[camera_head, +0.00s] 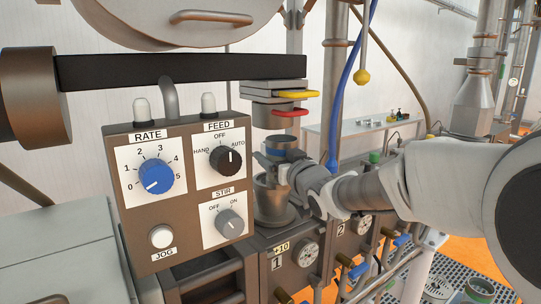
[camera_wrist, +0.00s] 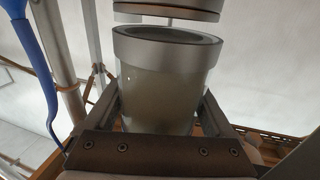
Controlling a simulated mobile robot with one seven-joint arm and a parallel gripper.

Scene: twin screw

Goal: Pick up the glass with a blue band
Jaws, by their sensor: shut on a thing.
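The glass with a blue band (camera_head: 284,143) is upright, just under a column with coloured handles in the head view. In the wrist view it is a cloudy, beige-grey glass (camera_wrist: 160,90) with an open top, and its wide rim band looks grey there. My gripper (camera_head: 277,164) has one finger on each side of the glass and is shut on it. In the wrist view the fingers (camera_wrist: 160,108) flank its lower wall. My gripper hides part of the glass in the head view.
A round outlet (camera_wrist: 168,10) hangs close above the glass. A yellow handle (camera_head: 292,94) and a red handle (camera_head: 288,112) stick out above. A grey flared pot (camera_head: 271,205) stands just below. A control box (camera_head: 178,195) is close on the left, and a blue hose (camera_head: 346,85) hangs behind.

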